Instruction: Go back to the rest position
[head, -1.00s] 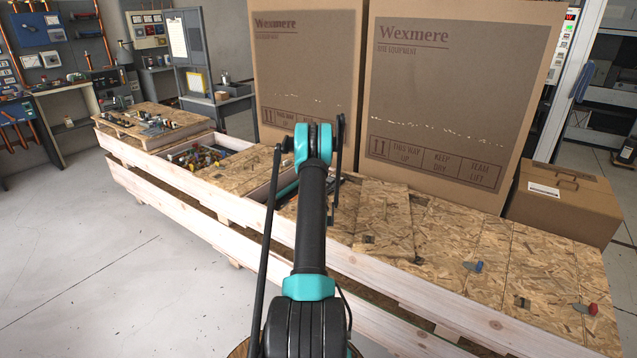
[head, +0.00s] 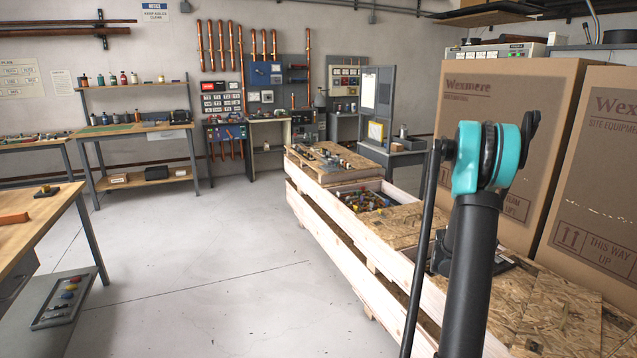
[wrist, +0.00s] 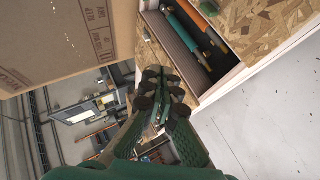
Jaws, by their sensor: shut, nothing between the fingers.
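My gripper (wrist: 163,95) shows in the wrist view with its dark green fingers together and nothing between them. It is in the air near the long wooden crate, and the crate's open compartment (wrist: 185,45), holding a teal-handled tool (wrist: 186,24), lies above it in that view.
Tall cardboard boxes (head: 500,140) stand close behind the crate. Another crate compartment (head: 368,197) holds several coloured parts. A workbench (head: 45,222) is at the left and another (head: 135,130) at the back left. The floor (head: 210,265) between them is clear.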

